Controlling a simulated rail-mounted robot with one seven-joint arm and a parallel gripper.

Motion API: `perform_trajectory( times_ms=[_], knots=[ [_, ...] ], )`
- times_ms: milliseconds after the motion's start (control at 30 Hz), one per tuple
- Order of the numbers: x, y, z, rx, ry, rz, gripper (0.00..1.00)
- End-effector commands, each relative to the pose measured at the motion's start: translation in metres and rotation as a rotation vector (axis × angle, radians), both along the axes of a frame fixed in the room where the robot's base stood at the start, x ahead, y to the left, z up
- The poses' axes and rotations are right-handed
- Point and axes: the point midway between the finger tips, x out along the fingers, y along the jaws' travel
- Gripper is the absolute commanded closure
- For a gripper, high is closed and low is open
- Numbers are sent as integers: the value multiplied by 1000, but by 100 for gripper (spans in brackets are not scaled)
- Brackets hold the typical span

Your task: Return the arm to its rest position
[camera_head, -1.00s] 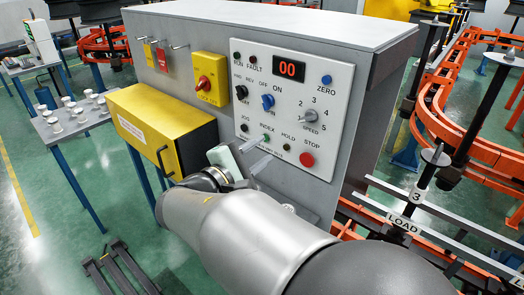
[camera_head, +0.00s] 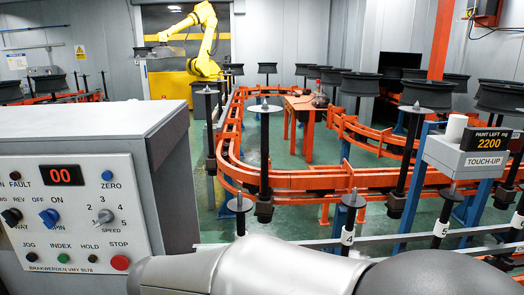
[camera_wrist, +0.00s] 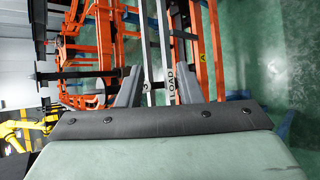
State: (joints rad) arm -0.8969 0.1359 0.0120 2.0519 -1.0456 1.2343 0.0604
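My gripper (camera_wrist: 158,78) shows in the wrist view with its two grey fingers spread apart and nothing between them. The fingers point towards a rail marked LOAD, which lies beyond them. In the head view my silver and dark arm lies across the bottom edge, and the gripper itself cannot be seen. The arm's left end is just right of the control panel (camera_head: 78,262), close to the red STOP button (camera_head: 120,262); I cannot tell the gap. The panel's display reads 00.
An orange conveyor rail (camera_head: 290,181) loops behind with dark wheels on spindles. Numbered spindles (camera_head: 347,218) stand along a grey rail right of the cabinet. A touch-up box (camera_head: 466,160) stands at right. A yellow robot (camera_head: 203,42) stands at the back. Green floor lies between.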

Motion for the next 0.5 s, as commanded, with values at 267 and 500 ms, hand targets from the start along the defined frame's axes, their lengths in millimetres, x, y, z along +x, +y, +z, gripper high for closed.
perform_trajectory(
  times_ms=[267, 500],
  knots=[
    [-85, -178, -53, 493, 236, -687, 67],
    [-151, -211, -80, 910, 220, -1115, 67]
  ],
)
